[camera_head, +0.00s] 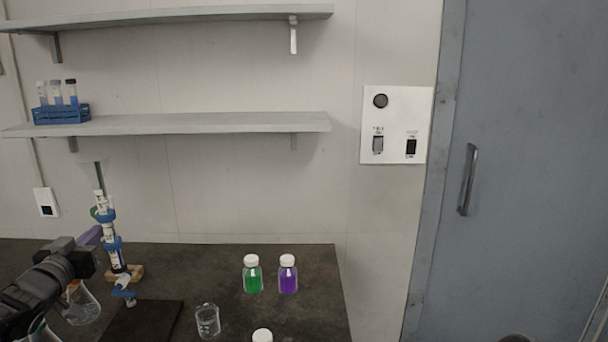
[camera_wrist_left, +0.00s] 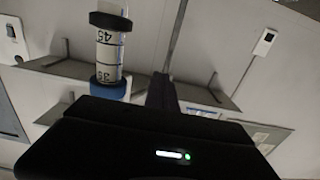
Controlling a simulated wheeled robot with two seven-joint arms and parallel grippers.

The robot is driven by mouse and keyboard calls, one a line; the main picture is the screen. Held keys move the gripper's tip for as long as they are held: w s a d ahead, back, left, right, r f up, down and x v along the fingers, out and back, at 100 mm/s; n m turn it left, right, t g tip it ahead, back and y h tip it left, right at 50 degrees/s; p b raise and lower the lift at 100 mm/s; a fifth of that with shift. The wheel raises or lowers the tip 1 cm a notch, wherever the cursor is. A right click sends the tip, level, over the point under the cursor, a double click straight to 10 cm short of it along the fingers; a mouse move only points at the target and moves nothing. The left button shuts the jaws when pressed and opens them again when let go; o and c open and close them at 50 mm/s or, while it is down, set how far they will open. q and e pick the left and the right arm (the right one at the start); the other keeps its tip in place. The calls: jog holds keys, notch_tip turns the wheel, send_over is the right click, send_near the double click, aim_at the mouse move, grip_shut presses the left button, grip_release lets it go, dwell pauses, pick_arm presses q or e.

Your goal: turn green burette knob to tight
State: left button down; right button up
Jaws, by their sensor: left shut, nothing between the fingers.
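The burette (camera_head: 107,231) stands upright and slightly tilted at the left of the bench, with blue clamps around it. A small green knob (camera_head: 95,212) shows at the left of the upper clamp, and a purple knob (camera_head: 90,236) lower down is partly hidden behind my gripper. My left gripper (camera_head: 90,256) is shut and empty, just left of the burette's lower part; I cannot tell whether it touches anything. In the left wrist view the burette (camera_wrist_left: 108,52), with printed marks and a blue collar, rises behind the dark gripper body (camera_wrist_left: 150,140); no green knob shows there. My right gripper is out of view.
A blue stopcock (camera_head: 124,292) hangs below the burette above a dark plate (camera_head: 140,322). Flasks (camera_head: 82,305) stand under my left arm. A beaker (camera_head: 207,320), a green bottle (camera_head: 252,274) and a purple bottle (camera_head: 288,274) stand to the right. Shelves (camera_head: 200,124) are above.

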pick_arm(q)
jog(key=shift+w, duration=0.95)
jog(key=shift+a+r+p, duration=0.2)
jog(key=shift+r+p, duration=0.15)
jog(key=shift+p, duration=0.05)
jog(key=shift+a, duration=0.2)
jog(key=shift+a+f+p, duration=0.35)
jog(key=shift+a+f, duration=0.2)
dwell(0.3)
